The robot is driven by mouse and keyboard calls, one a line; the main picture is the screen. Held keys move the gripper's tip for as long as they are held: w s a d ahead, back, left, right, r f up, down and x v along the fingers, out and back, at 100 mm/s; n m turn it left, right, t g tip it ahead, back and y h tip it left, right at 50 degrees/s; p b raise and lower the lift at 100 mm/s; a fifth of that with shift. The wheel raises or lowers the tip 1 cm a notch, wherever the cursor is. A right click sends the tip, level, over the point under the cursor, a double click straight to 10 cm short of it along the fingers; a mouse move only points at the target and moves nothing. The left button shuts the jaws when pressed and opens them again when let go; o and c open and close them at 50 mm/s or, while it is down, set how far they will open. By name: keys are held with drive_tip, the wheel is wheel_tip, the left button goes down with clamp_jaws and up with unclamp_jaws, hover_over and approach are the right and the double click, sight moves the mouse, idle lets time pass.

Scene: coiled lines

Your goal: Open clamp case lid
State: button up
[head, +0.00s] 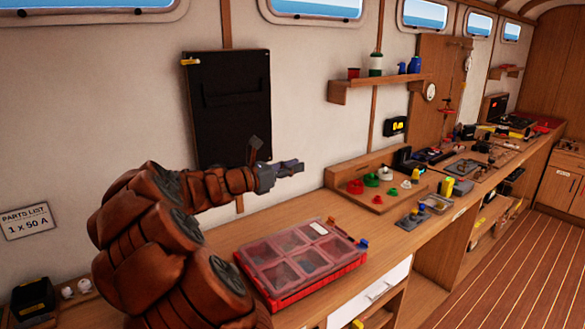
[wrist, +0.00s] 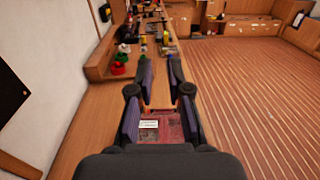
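The clamp case, as I take it, is the red case with a clear lid (head: 300,258) on the wooden bench.
A wooden board with red and green round parts (head: 372,182) stands right of the case. A black panel (head: 228,105) hangs on the wall behind my arm. A white drawer (head: 375,292) is below the bench edge. Bare bench lies between case and board.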

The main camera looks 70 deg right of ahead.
clamp_jaws()
idle(0.3)
drive_tip(key=o, duration=1.4)
unclamp_jaws()
drive_tip(key=shift+o, duration=0.2)
drive_tip(key=v, duration=1.2)
